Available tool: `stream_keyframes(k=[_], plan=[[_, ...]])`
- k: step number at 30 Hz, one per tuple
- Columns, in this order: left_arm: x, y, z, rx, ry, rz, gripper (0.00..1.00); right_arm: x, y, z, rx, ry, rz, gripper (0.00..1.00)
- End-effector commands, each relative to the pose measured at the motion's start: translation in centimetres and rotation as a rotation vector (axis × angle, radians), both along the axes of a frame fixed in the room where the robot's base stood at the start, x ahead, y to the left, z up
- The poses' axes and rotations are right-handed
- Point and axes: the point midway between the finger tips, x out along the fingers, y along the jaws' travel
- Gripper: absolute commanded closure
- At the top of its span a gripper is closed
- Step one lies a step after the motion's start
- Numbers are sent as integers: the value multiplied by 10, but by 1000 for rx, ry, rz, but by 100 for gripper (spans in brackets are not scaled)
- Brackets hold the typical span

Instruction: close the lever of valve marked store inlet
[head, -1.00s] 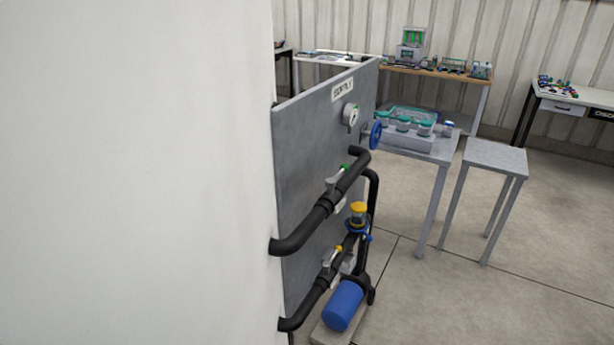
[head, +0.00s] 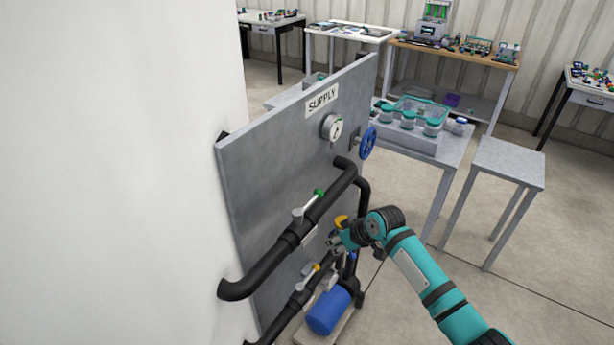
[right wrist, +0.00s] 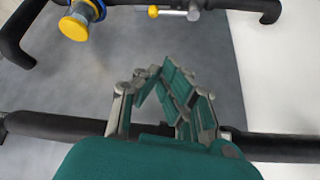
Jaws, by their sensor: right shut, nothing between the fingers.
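Two lever valves sit on black pipes along the grey panel (head: 270,150). The upper lever (head: 309,204) has a green tip and lies slanted along its pipe (head: 270,272). The lower lever (head: 308,278) has a yellow tip; it also shows in the right wrist view (right wrist: 172,12), roughly along its pipe. A small white plate (head: 309,237) is too small to read, so I cannot tell which valve is store inlet. My right gripper (head: 333,241) is shut and empty beside the pipes, between the two levers in the picture; its fingers show in the wrist view (right wrist: 152,73). My left gripper is out of view.
A yellow knob (right wrist: 74,27) stands near the lower lever. A gauge (head: 332,127), a blue handwheel (head: 367,143) and a blue cylinder (head: 328,311) are on the rig. A white wall (head: 110,170) fills the left.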

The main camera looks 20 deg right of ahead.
Motion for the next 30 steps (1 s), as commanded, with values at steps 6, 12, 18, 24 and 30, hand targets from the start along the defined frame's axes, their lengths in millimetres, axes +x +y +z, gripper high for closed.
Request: stream_keyframes(k=[6, 12, 18, 24, 30], plan=[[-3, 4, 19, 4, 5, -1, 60, 26, 13, 168, 1, -126, 203, 100], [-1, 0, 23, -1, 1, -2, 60, 36, 14, 212, 9, -166, 264, 100], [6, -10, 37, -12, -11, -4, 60, 50, 26, 195, 15, -164, 264, 100], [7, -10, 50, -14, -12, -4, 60, 71, 41, 168, 13, -165, 261, 100], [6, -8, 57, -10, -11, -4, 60, 84, 51, 148, 12, -166, 262, 100]])
